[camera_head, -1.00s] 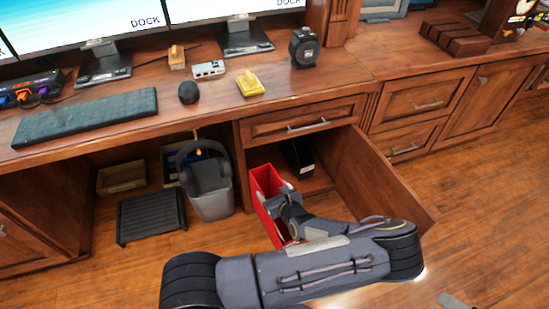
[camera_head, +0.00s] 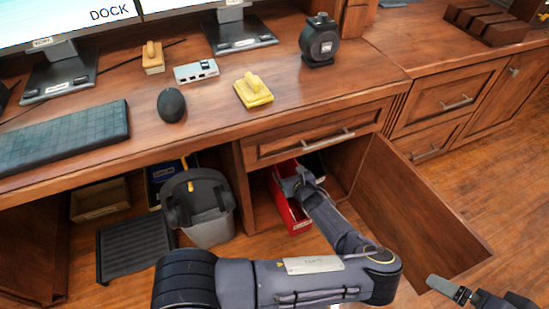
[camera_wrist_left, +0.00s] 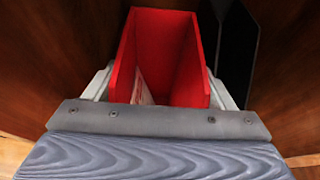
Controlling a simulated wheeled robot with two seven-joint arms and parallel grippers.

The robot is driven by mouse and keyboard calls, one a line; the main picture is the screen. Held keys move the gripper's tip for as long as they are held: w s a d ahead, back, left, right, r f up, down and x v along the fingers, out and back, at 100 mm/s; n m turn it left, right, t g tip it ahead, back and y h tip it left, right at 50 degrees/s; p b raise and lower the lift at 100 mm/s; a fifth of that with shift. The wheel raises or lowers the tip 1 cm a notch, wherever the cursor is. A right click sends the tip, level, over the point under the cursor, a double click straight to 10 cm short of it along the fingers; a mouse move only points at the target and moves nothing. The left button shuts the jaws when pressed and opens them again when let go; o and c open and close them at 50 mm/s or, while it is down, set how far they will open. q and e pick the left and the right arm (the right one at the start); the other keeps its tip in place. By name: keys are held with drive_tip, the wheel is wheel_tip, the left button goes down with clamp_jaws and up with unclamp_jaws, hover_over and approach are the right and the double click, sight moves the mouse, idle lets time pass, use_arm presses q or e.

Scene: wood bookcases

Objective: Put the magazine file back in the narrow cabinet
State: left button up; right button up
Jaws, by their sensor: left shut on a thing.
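The red magazine file (camera_head: 291,212) stands inside the narrow cabinet (camera_head: 262,205), below its drawer, near the front opening. My left gripper (camera_head: 300,182) is shut on the file, and the arm reaches in from the front. In the left wrist view the open-topped file (camera_wrist_left: 160,50) sits between the two fingers, with something pale inside it. A black object (camera_wrist_left: 236,45) stands to its right, apart from it. The cabinet door (camera_head: 415,210) is swung open to the right. Part of my right gripper (camera_head: 450,290) shows at the lower right edge; its jaw state is unclear.
A grey bin (camera_head: 208,231) with headphones on it stands left of the cabinet, beside a black footrest (camera_head: 135,247). The drawer (camera_head: 315,133) above is shut. Floor right of the door is clear.

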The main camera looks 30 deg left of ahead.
use_arm(q)
drive_tip(key=w+a+b, duration=0.1)
drive_tip(key=w+a, duration=1)
drive_tip(key=a, duration=0.2)
drive_tip(key=shift+w+a+b, duration=0.15)
drive_tip(key=shift+a+b, duration=0.05)
drive_tip(key=shift+b, duration=0.15)
drive_tip(key=shift+f+b, duration=0.75)
drive_tip(key=shift+f, duration=0.95)
drive_tip(key=shift+f, duration=0.2)
drive_tip(key=o, duration=1.5)
